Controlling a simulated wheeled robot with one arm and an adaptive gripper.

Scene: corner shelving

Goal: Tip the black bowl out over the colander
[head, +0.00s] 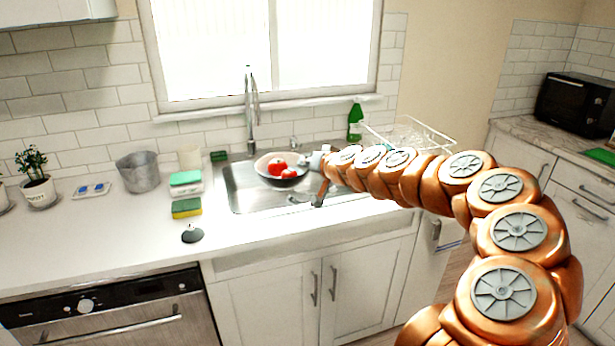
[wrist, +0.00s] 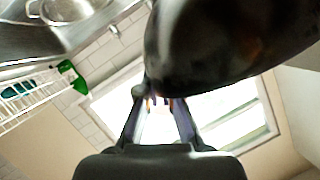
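The black bowl (head: 284,183) is over the sink in the head view, with red tomatoes (head: 279,167) in it. It looks about level. My gripper (head: 317,162) is at its right side, shut on its rim. In the wrist view the dark underside of the bowl (wrist: 225,45) fills the upper right, and my fingertips (wrist: 158,100) meet its edge. A round metal vessel with a handle, seemingly the colander (wrist: 66,10), shows in the sink at the upper left of the wrist view.
The sink (head: 240,196) has a tall faucet (head: 250,108) behind it. A green bottle (head: 355,120) and a white dish rack (head: 432,138) stand to the right. Sponges (head: 186,208), a metal pot (head: 138,172) and a black stopper (head: 192,234) are on the left counter.

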